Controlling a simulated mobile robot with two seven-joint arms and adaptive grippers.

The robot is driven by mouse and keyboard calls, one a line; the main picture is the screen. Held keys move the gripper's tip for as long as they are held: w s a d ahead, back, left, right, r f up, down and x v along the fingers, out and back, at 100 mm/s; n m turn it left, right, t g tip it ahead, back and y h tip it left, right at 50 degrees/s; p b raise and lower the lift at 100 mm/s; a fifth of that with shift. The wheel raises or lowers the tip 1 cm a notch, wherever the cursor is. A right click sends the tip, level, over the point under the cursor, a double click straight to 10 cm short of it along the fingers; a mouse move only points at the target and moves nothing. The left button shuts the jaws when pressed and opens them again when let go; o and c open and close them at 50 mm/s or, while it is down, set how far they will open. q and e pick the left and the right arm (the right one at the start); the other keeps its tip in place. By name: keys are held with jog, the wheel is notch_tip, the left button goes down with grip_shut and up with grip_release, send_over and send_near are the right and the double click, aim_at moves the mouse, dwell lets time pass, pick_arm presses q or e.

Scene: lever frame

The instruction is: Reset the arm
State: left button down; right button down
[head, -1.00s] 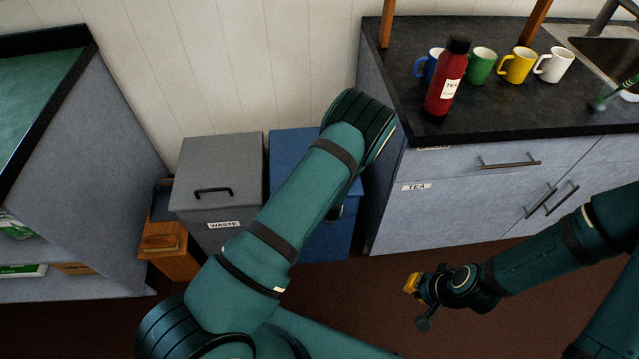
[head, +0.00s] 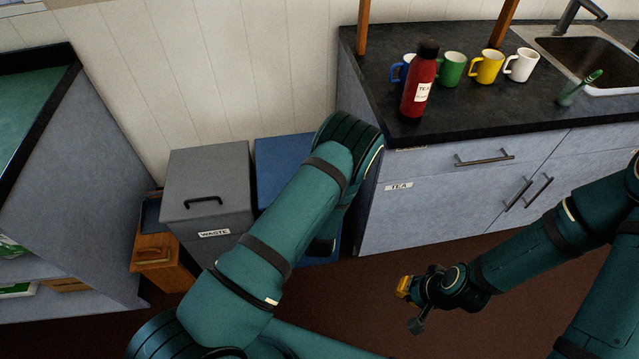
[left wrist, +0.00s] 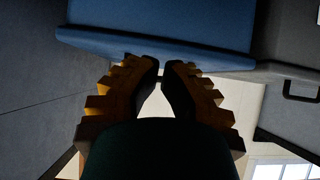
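My left arm (head: 290,205) rises from the bottom and bends at an elbow in front of the bins in the head view; its gripper is hidden behind it there. In the left wrist view, the left gripper (left wrist: 161,72) has its yellow, black-padded fingers close together with a narrow gap at the tips and nothing seen between them. A blue bin edge shows beyond them. My right arm (head: 545,245) comes in from the right. Its small yellow-tipped gripper (head: 403,287) hangs over the brown floor, apart from everything; its finger opening is too small to judge.
A grey WASTE bin (head: 207,182), a blue bin (head: 280,160) and a wooden box (head: 158,258) stand by the wall. The floor (head: 350,310) around the right gripper is clear.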

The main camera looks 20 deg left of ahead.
pick_arm(q)
jog(key=shift+s, duration=0.15)
jog(key=s+d+r+m+g+h, duration=0.2)
jog(key=s+d+r+g+h, duration=0.1)
jog(key=s, duration=0.6)
jog(key=s+d+r+m+g+h, duration=0.2)
jog(key=s+d+r+g+h, duration=0.2)
jog(key=s+d+r+h, duration=0.2)
jog(key=s+d, duration=0.2)
jog(key=s, duration=0.1)
jog(key=shift+r, duration=0.3)
jog(key=shift+d, duration=0.1)
